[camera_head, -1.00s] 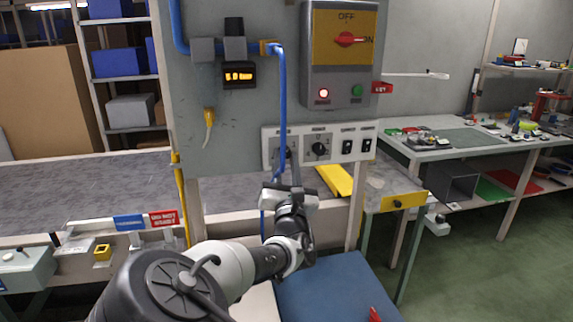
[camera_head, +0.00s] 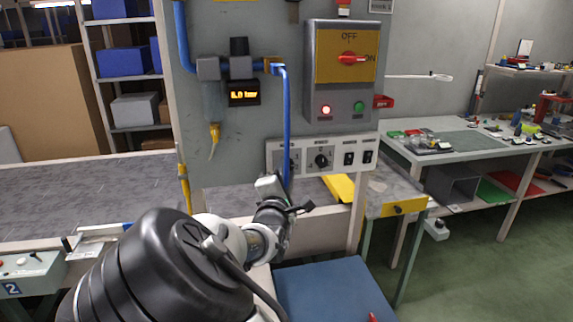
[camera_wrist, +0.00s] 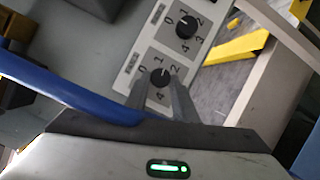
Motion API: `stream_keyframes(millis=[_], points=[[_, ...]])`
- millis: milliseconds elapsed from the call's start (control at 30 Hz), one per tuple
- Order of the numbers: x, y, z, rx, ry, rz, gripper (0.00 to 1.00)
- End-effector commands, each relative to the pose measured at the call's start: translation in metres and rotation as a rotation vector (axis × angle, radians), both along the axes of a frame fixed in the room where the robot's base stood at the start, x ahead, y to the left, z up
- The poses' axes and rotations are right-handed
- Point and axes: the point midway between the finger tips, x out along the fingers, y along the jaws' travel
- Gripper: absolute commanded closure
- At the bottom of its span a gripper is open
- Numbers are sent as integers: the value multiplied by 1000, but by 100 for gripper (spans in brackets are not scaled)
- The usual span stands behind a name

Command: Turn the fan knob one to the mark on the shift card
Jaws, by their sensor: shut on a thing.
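The white control panel (camera_head: 336,158) carries two black dial knobs. The left knob (camera_head: 291,160) is partly hidden by the blue hose and my arm; in the wrist view this knob (camera_wrist: 160,77) lies between my fingers. My gripper (camera_wrist: 158,90) is shut on it. Panel labels are too small to read. A small printed card (camera_head: 380,6) hangs at the top edge; its text is unreadable.
A blue hose (camera_head: 287,120) runs down just beside my gripper and crosses the wrist view. A grey box with a red switch (camera_head: 348,58) is above. A yellow-edged bench (camera_head: 405,206) stands at right.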

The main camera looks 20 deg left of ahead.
Motion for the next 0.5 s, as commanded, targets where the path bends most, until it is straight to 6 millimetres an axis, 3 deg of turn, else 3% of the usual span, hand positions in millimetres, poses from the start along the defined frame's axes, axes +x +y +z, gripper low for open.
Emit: stream_keyframes(millis=[500], points=[[1, -1, 10, 421, 260, -1, 97]])
